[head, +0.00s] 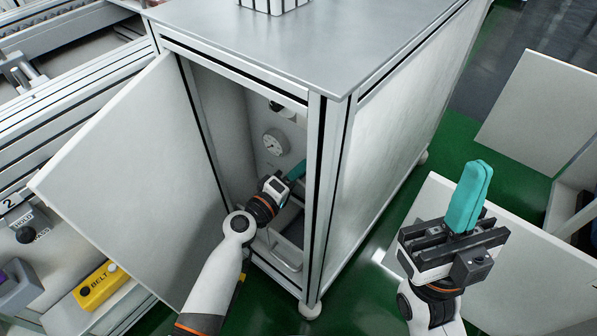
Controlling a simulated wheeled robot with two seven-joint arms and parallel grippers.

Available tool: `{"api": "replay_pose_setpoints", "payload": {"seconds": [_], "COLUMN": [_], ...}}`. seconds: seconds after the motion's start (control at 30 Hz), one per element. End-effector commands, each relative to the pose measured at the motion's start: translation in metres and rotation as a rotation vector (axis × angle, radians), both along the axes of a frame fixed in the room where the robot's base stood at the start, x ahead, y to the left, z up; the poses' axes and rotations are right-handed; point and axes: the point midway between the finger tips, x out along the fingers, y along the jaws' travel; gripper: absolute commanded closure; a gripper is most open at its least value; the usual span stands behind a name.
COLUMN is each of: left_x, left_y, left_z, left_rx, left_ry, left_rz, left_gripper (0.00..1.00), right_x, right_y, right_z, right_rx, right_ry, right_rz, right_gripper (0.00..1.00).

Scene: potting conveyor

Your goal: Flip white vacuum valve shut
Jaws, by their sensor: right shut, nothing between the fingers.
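The open cabinet (335,140) stands in the middle of the head view. Inside it, a round gauge (275,142) is on the back panel. A small white fitting with a dark knob (278,107) sits above the gauge; I cannot tell whether it is the white vacuum valve. No white lever is clearly visible. My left gripper (297,171) reaches through the doorway, below and right of the gauge. Its teal fingers are partly hidden by the front post, so its opening and any contact are unclear. My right gripper (469,196) is outside at the right, pointing up, shut and empty.
The cabinet door (140,185) is swung open to the left. A vertical front post (320,190) borders the doorway on the right. A yellow box marked BELT (100,286) is at lower left. White panels (540,110) stand at the right over green floor.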

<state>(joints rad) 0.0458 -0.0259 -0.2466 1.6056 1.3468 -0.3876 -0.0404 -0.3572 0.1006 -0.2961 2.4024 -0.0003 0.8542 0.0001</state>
Motion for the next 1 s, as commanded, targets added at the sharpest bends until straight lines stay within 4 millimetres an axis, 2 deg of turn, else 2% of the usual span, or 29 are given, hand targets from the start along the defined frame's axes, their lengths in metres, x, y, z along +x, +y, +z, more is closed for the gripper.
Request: {"api": "replay_pose_setpoints", "payload": {"seconds": [0.03, 0.17, 0.37, 0.47, 0.7, 0.97, 1.0], "left_x": [0.0, 0.0, 0.0, 0.0, 0.0, 0.0, 0.0], "left_y": [0.0, 0.0, 0.001, 0.001, 0.001, 0.001, 0.001], "left_z": [0.0, 0.0, -0.003, -0.007, -0.011, -0.011, -0.011], "left_rx": [0.0, 0.0, -0.028, -0.096, -0.226, -0.231, -0.231], "left_ry": [0.0, 0.0, 0.021, 0.071, 0.164, 0.168, 0.168], "left_rz": [0.0, 0.0, 0.0, -0.001, -0.001, -0.001, -0.001], "left_gripper": [0.79, 1.0, 1.0, 1.0, 1.0, 1.0, 0.83], "right_x": [0.0, 0.0, -0.001, -0.007, -0.007, -0.007, -0.007], "right_y": [0.0, 0.0, 0.0, -0.001, -0.001, -0.001, -0.001], "right_z": [0.0, 0.0, -0.002, -0.003, -0.006, -0.006, -0.006], "right_rx": [0.0, 0.0, 0.002, 0.017, 0.016, 0.015, 0.015], "right_ry": [0.0, 0.001, -0.005, -0.055, -0.051, -0.05, -0.05], "right_rz": [0.0, 0.001, 0.001, 0.005, 0.005, 0.005, 0.005], "right_gripper": [1.0, 1.0, 1.0, 1.0, 1.0, 1.0, 1.0]}}
